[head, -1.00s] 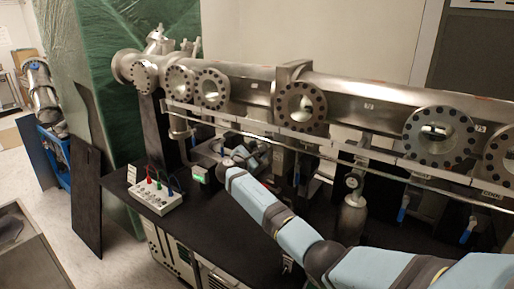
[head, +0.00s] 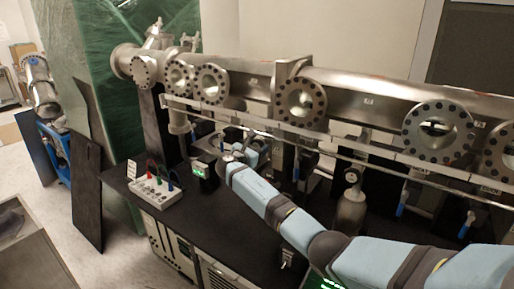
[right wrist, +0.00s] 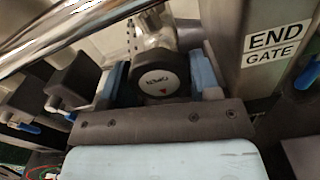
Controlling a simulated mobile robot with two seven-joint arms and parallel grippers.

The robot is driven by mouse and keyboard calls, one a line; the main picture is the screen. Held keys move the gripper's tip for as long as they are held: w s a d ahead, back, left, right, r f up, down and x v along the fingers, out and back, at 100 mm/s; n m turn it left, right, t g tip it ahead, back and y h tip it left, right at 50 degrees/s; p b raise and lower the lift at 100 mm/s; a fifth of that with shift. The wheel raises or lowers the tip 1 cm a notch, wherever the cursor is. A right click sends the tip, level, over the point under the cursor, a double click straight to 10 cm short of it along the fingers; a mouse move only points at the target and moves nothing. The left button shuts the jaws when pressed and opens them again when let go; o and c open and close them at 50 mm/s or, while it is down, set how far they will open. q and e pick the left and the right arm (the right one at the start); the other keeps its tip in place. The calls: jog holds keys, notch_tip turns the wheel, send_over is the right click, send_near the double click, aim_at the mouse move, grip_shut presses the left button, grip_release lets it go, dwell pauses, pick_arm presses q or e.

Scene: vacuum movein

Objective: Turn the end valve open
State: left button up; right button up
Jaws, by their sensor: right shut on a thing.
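The end valve's round black knob (right wrist: 158,80) has a pale face with small lettering and a red mark, too small to read surely. A white "END GATE" label (right wrist: 272,42) is on the grey post to its right in the right wrist view. My right gripper (right wrist: 160,76) has its blue fingers on either side of the knob and is shut on it. In the head view my right gripper (head: 243,150) reaches under the steel beam pipe, and the knob is hidden there. My left gripper is not in view.
The flanged steel beam pipe (head: 350,95) and a thin rail (head: 340,155) run above my right arm. A small box with a green display (head: 200,170) and a white control box with coloured plugs (head: 157,190) stand on the black bench. Blue-handled valves (head: 401,203) hang at right.

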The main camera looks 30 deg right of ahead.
jog(key=shift+f, duration=0.1)
jog(key=o, duration=0.9)
jog(key=b+v, duration=0.3)
jog(key=v, duration=1.1)
